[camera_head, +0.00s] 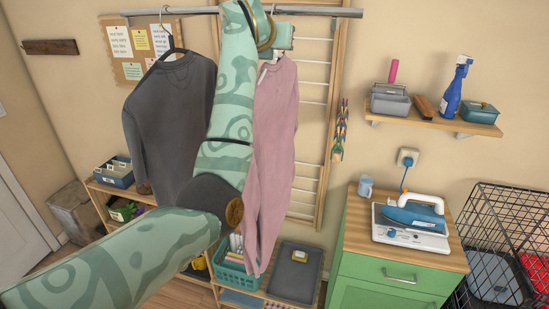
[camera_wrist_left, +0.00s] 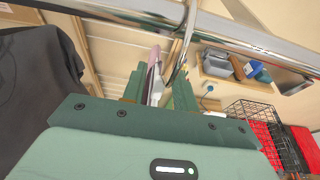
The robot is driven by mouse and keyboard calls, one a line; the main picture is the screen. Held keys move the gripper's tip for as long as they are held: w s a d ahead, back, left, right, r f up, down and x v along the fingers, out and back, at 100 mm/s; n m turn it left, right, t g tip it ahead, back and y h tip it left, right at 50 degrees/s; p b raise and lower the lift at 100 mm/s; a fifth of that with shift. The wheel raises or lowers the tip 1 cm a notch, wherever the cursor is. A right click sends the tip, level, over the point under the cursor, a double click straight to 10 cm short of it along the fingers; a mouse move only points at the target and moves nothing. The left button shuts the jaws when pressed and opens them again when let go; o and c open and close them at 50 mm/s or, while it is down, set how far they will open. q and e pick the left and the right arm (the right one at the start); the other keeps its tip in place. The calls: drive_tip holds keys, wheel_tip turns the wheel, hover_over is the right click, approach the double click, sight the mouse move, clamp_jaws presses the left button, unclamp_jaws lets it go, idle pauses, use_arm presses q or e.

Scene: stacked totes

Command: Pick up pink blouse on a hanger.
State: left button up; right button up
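The pink blouse (camera_head: 275,135) hangs from the metal rail in the head view, its left side partly covered by my left arm. In the left wrist view the blouse (camera_wrist_left: 154,72) shows nearly edge-on, with its hanger's metal hook (camera_wrist_left: 184,45) rising to the rail. My left gripper (camera_head: 281,38) is up at the hanger, just below the rail. In the wrist view its two green fingers (camera_wrist_left: 160,90) stand apart, on either side of the blouse's top and hanger. Contact with the hanger cannot be made out. My right gripper is in neither view.
The rail (camera_head: 190,11) runs across the top. A dark grey shirt (camera_head: 170,115) hangs left of my arm. A wall rack (camera_head: 312,120) stands behind the blouse. A teal basket (camera_head: 236,272) is below. A green cabinet (camera_head: 385,285) with an iron (camera_head: 415,215) stands right.

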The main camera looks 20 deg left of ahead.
use_arm(q)
clamp_jaws()
idle(1.2)
